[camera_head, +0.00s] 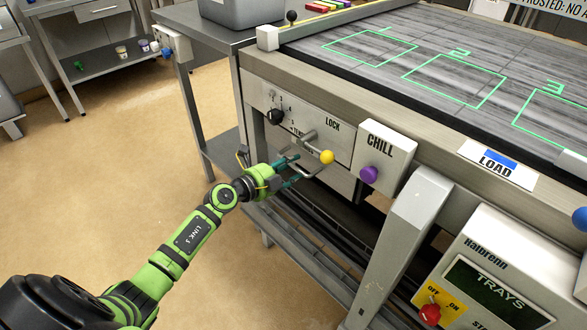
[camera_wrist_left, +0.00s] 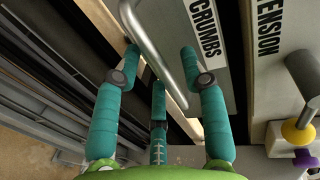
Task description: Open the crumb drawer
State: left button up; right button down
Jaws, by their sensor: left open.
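The crumb drawer's grey front (camera_wrist_left: 228,75), marked CRUMBS, shows in the left wrist view. Its metal bar handle (camera_wrist_left: 152,48) runs diagonally across the space between my left gripper's fingers. My left gripper (camera_wrist_left: 157,70) has teal fingers spread apart, one on each side of the bar and a third lower between them. I cannot tell whether any finger touches the bar. In the head view my left gripper (camera_head: 296,171) is at the front of the machine, below the TENSION and LOCK panel, and hides most of the drawer. My right gripper is not in view.
A lever with a yellow knob (camera_head: 327,157) sticks out close beside my left fingers. A CHILL box (camera_head: 384,155) with a purple knob (camera_head: 369,174) is to the right. A slanted grey leg (camera_head: 405,235) stands nearer. Open floor (camera_head: 120,180) lies to the left.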

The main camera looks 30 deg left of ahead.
pick_arm(q)
jog(key=shift+w+d, duration=0.15)
jog(key=shift+w, duration=0.2)
grip_shut()
